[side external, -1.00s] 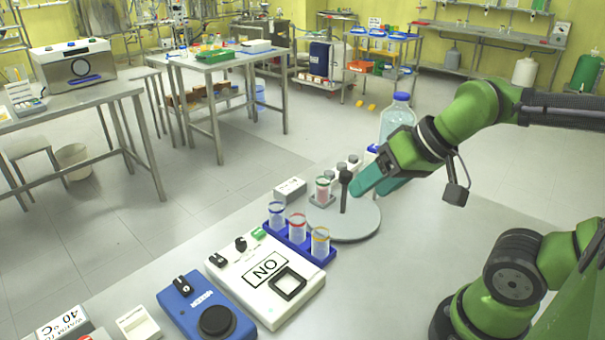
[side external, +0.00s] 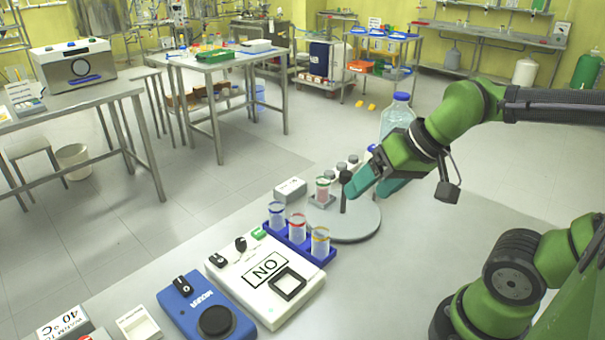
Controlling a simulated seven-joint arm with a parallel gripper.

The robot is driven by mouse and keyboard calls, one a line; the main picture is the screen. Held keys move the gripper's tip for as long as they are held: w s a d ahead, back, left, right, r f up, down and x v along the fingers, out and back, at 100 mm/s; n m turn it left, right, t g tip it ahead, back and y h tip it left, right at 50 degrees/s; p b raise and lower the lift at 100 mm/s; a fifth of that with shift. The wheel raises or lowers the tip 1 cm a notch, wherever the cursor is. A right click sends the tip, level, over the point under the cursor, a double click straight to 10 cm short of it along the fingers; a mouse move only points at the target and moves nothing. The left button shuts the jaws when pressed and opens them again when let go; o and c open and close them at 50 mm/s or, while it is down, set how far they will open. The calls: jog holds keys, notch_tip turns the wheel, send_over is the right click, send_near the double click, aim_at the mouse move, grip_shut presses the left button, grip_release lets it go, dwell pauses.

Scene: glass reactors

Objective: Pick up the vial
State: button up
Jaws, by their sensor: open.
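A small vial with pinkish contents (side external: 322,190) stands upright in a holder on the left of a round grey platform (side external: 345,229). Several grey-capped vials (side external: 341,170) stand behind it, partly hidden by a dark-knobbed post (side external: 343,195). A blue rack (side external: 317,258) in front holds three clear vials with blue, red and yellow rims (side external: 297,229). Which vial is meant, I cannot tell. My gripper (side external: 368,190) has teal fingers spread apart, with nothing seen between them. It is above the platform, right of the pinkish vial, with the near finger close to the post's knob.
A large clear bottle with a blue cap (side external: 396,117) stands behind my gripper. A white device marked "NO" (side external: 266,275), a blue device (side external: 205,303) and a small grey-white box (side external: 290,189) are on the same table. The table's front right (side external: 400,290) is clear.

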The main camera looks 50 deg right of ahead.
jog(key=w+d+g+h, duration=0.1)
jog(key=w+d+g, duration=0.2)
jog(key=w+d, duration=0.6)
jog(key=n+g, duration=0.2)
jog(key=n, duration=0.2)
send_over(323, 185)
jog(key=s+d, duration=0.1)
jog(key=s, duration=0.1)
notch_tip(323, 185, down, 4)
jog(key=w+d+r+n, duration=0.1)
jog(key=d+n, duration=0.1)
jog(key=n, duration=0.1)
jog(key=shift+h, duration=0.3)
jog(key=f, duration=0.3)
jog(key=w+f, duration=0.1)
jog(key=f, duration=0.3)
jog(key=a+f, duration=0.1)
jog(key=f, duration=0.2)
jog(key=shift+w+f, duration=0.25)
jog(key=shift+f, duration=0.1)
jog(key=shift+w+a+f, duration=0.15)
jog(key=shift+w+f, duration=0.05)
jog(key=shift+f, duration=1.1)
jog(key=shift+w+a+f, duration=0.1)
jog(key=shift+w+f, duration=0.05)
jog(key=shift+f, duration=1.15)
jog(key=c, duration=1.1)
